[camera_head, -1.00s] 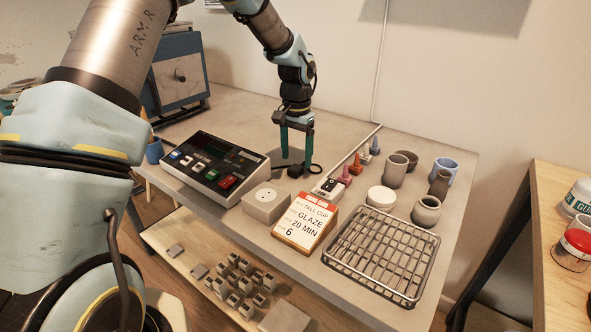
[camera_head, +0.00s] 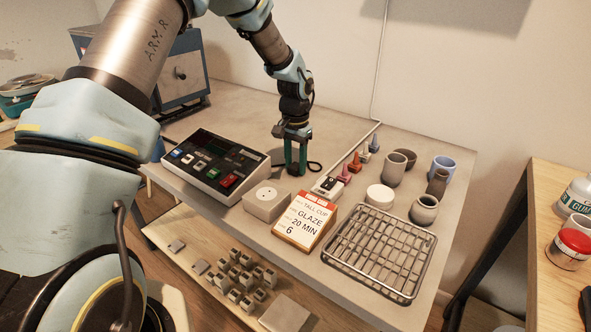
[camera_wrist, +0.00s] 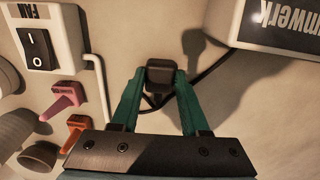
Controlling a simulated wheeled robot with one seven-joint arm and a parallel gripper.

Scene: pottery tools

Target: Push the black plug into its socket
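The black plug (camera_head: 294,171) is low between the fingertips of my gripper (camera_head: 296,167), at the table top. In the wrist view the plug (camera_wrist: 160,74) sits between the two green fingertips (camera_wrist: 160,78), which are closed in on its sides. Its black cable (camera_wrist: 208,72) runs behind the fingers. The socket is a round recess with small holes on top of a pale box (camera_head: 266,204), to the front left of my gripper and apart from the plug. The socket is not in the wrist view.
A control box (camera_head: 215,165) with coloured buttons stands left of my gripper. A fan switch box (camera_head: 327,187) is close on the right, with small coloured cones (camera_head: 354,163) behind it. A glaze card (camera_head: 305,221), wire rack (camera_head: 379,252) and several pots stand to the right.

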